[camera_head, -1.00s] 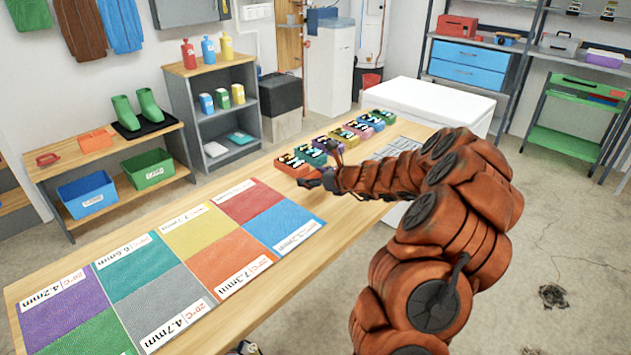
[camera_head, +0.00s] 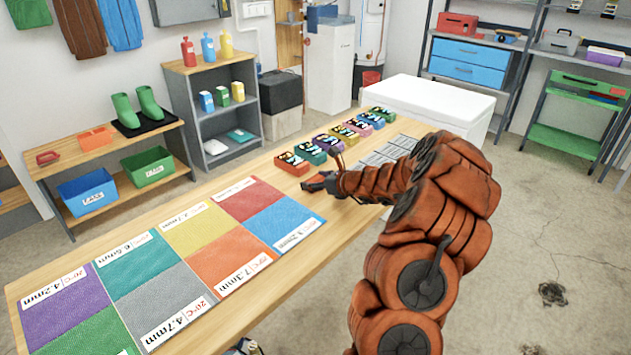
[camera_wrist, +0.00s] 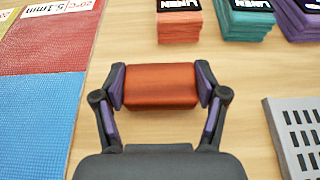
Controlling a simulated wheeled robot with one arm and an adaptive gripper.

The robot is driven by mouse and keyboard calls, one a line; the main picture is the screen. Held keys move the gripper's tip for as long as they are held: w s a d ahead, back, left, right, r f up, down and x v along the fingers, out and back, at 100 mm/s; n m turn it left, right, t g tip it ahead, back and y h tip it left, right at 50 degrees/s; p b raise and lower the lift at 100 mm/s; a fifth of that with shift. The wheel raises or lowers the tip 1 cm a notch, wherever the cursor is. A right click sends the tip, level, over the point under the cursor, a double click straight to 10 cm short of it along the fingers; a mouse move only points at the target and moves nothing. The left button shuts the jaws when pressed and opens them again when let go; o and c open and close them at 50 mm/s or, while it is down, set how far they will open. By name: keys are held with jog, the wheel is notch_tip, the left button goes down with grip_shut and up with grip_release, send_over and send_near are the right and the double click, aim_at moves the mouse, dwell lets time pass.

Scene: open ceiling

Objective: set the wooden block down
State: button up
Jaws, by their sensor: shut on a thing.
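The wooden block is a reddish-brown, rounded block (camera_wrist: 160,88). It lies crosswise between the two fingers of my gripper (camera_wrist: 160,87) in the wrist view, with a finger pad pressed on each end. In the head view my gripper (camera_head: 320,183) is low over the long wooden table (camera_head: 345,225), between the coloured mats and the row of cloth stacks. The block is small and hard to make out there. I cannot tell whether its underside touches the table.
Labelled cloth stacks, the nearest orange (camera_wrist: 179,22), stand beyond the block. A red mat (camera_wrist: 48,50) and a blue mat (camera_wrist: 32,115) lie to the left. A grey slotted tray (camera_wrist: 295,135) lies to the right. Bare wood surrounds the block.

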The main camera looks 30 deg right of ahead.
jog(key=shift+f, duration=0.15)
jog(key=o, duration=1.1)
jog(key=shift+o, duration=0.2)
